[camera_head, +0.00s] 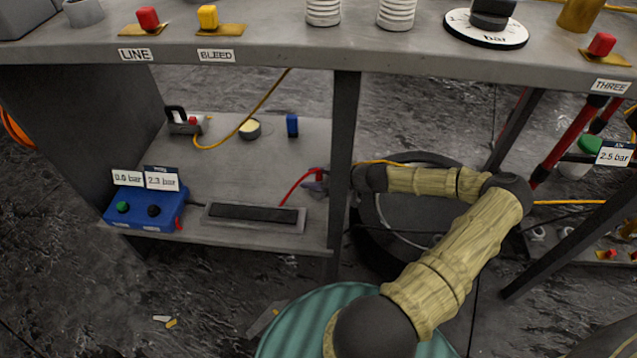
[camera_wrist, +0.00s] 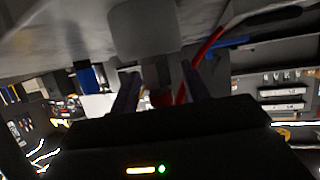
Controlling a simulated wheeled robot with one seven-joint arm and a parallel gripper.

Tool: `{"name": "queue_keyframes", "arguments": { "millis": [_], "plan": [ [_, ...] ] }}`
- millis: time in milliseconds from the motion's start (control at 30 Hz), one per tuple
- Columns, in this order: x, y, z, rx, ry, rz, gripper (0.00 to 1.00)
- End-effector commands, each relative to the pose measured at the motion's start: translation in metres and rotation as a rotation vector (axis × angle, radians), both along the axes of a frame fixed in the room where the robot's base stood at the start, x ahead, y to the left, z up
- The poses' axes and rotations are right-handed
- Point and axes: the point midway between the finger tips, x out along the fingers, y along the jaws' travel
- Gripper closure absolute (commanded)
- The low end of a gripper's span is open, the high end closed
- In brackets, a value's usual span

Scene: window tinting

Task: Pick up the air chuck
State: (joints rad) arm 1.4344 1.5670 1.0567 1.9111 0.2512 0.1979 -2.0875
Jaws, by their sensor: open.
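My gripper (camera_wrist: 160,90) is open in the wrist view, its two dark fingers apart. Between and beyond them are a small grey part and a bit of red, too dark to make out fully; this may be the air chuck (camera_wrist: 161,97). A red hose (camera_wrist: 207,46) runs down to the right finger. In the head view my arm reaches left to the table leg, which hides part of my wrist. Just left of the leg, small grey-purple fingertips (camera_head: 316,184) show beside red, where the red hose (camera_head: 292,189) ends. I cannot tell whether they touch the chuck.
The table leg (camera_head: 343,150) stands close to my wrist. On the lower shelf (camera_head: 250,165) are a blue gauge box (camera_head: 146,210), a dark-topped tray (camera_head: 255,217), a blue block (camera_head: 292,125) and a yellow hose (camera_head: 262,105). The tabletop (camera_head: 330,52) overhangs the shelf.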

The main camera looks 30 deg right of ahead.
Motion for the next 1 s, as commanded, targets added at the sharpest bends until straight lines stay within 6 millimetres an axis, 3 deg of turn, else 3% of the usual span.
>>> {"name": "queue_keyframes", "arguments": {
  "millis": [133,367,733,1000],
  "plan": [
    [0.0,0.0,0.0,0.0,0.0,0.0,0.55],
    [0.0,0.0,0.0,0.0,0.0,0.0,1.0],
    [0.0,0.0,0.005,-0.001,-0.001,0.0,1.0],
    [0.0,0.0,0.042,-0.001,-0.001,0.001,1.0]
  ]
}}
